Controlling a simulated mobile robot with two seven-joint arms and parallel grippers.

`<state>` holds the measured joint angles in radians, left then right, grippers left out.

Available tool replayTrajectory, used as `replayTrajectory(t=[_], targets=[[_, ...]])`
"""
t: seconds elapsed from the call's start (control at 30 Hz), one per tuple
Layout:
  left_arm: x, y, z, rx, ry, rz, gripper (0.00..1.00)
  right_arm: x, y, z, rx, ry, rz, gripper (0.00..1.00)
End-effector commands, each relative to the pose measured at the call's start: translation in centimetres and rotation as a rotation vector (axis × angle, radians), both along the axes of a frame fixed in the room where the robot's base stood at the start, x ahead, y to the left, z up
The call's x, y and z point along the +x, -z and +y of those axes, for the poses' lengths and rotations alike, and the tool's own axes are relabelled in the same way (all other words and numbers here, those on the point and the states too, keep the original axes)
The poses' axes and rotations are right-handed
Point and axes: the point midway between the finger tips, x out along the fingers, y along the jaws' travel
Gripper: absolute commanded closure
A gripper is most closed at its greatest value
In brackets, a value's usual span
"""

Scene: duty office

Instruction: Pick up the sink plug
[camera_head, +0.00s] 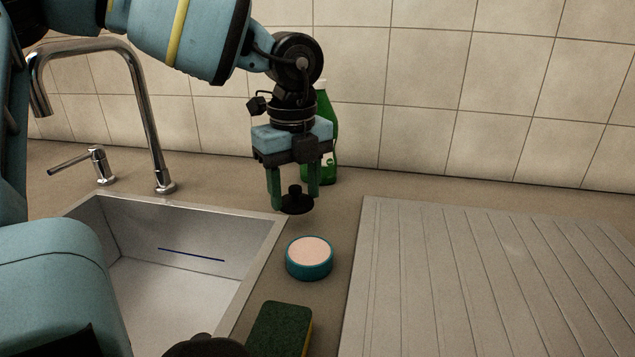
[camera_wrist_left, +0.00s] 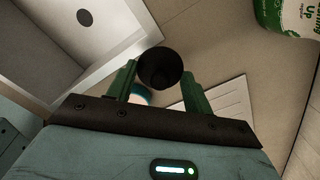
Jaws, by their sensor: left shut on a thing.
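The sink plug (camera_head: 297,203) is a small black disc with a knob on top. In the left wrist view the plug (camera_wrist_left: 160,68) shows as a dark round shape between the fingertips of the left gripper (camera_wrist_left: 158,88). I cannot tell whether the plug's underside touches the counter. My right gripper is not in view.
The steel sink (camera_head: 190,235) with its tap (camera_head: 150,120) is at left. A green bottle (camera_head: 327,135) stands close behind the gripper. In front are a round teal tub (camera_head: 309,258) and a green sponge (camera_head: 279,330). A ribbed drainboard (camera_head: 480,270) fills the right.

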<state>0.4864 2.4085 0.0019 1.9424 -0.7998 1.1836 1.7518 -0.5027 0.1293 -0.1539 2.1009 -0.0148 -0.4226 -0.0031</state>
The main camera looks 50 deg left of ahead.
Motion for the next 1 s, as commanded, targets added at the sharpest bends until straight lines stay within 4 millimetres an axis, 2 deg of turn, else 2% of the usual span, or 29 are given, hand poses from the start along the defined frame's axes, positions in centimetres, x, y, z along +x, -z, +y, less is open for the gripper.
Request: replayTrajectory(t=[0.2, 0.5, 0.73, 1.0], targets=[[-3.7, -0.5, 0.3, 0.001, 0.000, -0.004, 0.71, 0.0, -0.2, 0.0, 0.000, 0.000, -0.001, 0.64], [-7.7, -0.8, 0.6, 0.001, 0.000, -0.003, 0.71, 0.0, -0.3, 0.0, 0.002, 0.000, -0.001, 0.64], [-9.4, -0.9, 0.8, 0.002, 0.000, -0.001, 0.71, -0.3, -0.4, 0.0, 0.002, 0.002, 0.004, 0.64], [-9.9, -0.9, 0.9, 0.001, 0.000, 0.000, 0.71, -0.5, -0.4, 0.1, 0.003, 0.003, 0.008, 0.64]])
